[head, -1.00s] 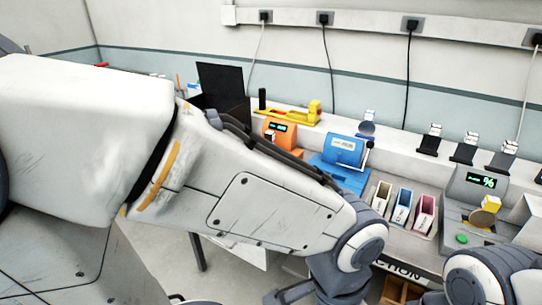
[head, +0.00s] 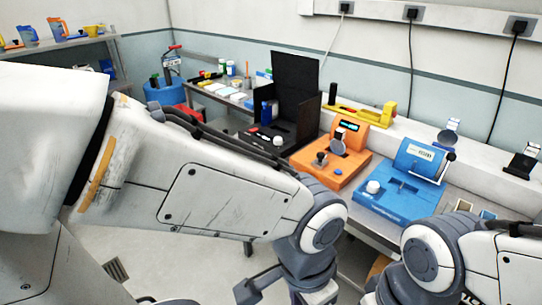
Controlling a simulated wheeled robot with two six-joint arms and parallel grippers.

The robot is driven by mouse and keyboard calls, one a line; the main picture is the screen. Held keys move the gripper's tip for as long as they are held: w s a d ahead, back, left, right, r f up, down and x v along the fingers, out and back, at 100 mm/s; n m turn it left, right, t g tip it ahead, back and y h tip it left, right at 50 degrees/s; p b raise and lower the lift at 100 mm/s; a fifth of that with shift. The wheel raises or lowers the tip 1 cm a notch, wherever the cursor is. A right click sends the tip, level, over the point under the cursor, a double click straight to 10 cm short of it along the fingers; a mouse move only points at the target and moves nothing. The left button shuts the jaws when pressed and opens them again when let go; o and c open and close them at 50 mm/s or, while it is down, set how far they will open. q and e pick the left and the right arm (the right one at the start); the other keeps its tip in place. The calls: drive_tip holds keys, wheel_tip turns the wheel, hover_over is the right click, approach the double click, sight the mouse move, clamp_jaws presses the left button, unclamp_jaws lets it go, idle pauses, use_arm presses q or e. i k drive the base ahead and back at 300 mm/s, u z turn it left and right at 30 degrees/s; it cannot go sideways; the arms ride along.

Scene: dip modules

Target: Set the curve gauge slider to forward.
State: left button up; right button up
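No label in the head view names the curve gauge, so I cannot tell for sure which device it is. An orange device (head: 345,165) with a small lit display, a round metal disc and knobs stands on the bench. A blue device (head: 402,195) with a white-faced display, a side lever and a white knob stands right of it. A yellow device (head: 365,115) with a long base lies on the ledge behind. No slider setting can be read. Both my arms cross the lower picture, bent downward; both gripper fingertips are out of view below the frame.
A side table (head: 235,98) with bottles and a blue drum (head: 160,92) are farther left. Black sockets with cables run along the wall. Open floor (head: 170,245) lies below my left arm.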

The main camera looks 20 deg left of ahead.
sight(321, 161)
drive_tip(key=u, duration=0.55)
drive_tip(key=k, duration=0.65)
drive_tip(key=u, duration=0.6)
drive_tip(key=k, duration=0.7)
drive_tip(key=z, duration=0.15)
drive_tip(key=i, duration=0.45)
drive_tip(key=z, duration=0.75)
drive_tip(key=i, duration=1.3)
drive_tip(key=u, duration=0.75)
